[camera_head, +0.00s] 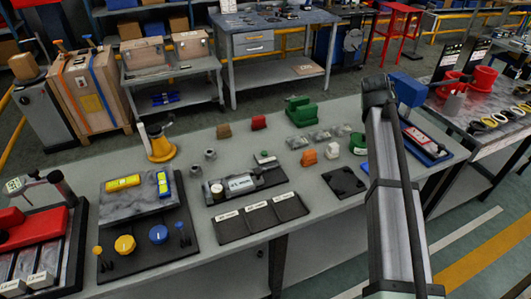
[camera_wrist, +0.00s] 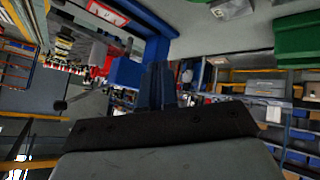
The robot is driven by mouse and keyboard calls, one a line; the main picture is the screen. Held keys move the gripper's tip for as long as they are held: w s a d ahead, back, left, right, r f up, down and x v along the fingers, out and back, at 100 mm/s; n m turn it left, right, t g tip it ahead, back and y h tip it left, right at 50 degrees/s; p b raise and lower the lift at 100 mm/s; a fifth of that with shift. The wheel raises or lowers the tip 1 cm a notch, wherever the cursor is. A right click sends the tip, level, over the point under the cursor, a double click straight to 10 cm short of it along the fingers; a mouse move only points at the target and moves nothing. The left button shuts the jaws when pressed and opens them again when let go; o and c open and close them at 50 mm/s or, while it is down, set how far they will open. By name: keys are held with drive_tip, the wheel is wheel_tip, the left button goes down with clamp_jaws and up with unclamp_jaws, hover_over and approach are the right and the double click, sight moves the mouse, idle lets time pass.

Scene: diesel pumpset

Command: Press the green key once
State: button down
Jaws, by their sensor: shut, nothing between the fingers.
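A small green key or button (camera_head: 264,153) appears on a little grey base in the middle of the bench in the head view; it is too small to make out clearly. My gripper (camera_wrist: 160,70) shows in the wrist view with its two dark blue fingers together and nothing between them. In the head view my arm rises at the right and hides the gripper, which is away from the small green key. The wrist view does not clearly show the key.
A large green block (camera_head: 303,112) stands at the bench's back and a green piece (camera_head: 358,143) near my arm. A labelled grey device (camera_head: 240,184) lies beside the key. A blue machine (camera_head: 408,90) stands right of my arm.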

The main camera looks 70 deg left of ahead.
drive_tip(key=s+a, duration=0.4)
drive_tip(key=s, duration=0.2)
drive_tip(key=h, duration=0.3)
hover_over(262, 153)
wheel_tip(262, 153, down, 5)
drive_tip(key=shift+s+t, duration=0.1)
drive_tip(key=shift+t, duration=0.3)
drive_tip(key=shift+f, duration=4.35)
drive_tip(key=shift+f, duration=0.1)
drive_tip(key=shift+f, duration=0.3)
